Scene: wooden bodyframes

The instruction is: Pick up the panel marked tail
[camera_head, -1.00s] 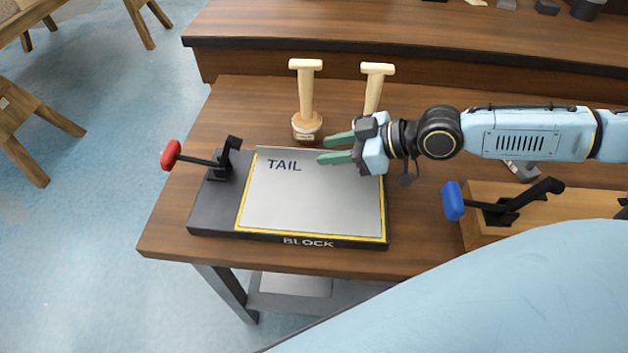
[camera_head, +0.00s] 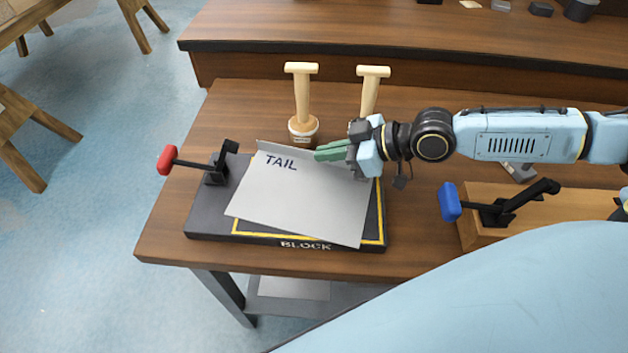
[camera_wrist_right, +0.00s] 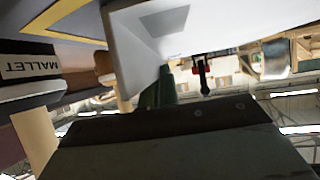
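The grey panel marked TAIL (camera_head: 290,205) sits askew over the black board marked BLOCK (camera_head: 205,218), turned so that its near right corner reaches the board's front edge. My right gripper (camera_head: 322,154) has its green fingers together at the panel's far edge and is shut on it. The panel looks tilted and at least partly raised. The right wrist view shows the pale panel (camera_wrist_right: 125,45) close against a green finger, with much of the grip hidden. My left gripper is not in view.
Two wooden mallets (camera_head: 303,100) stand behind the board, one partly hidden by my right gripper. A red-handled clamp (camera_head: 168,159) is at the board's left. A blue-handled clamp (camera_head: 450,202) sits on a wooden block (camera_head: 570,208) at right.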

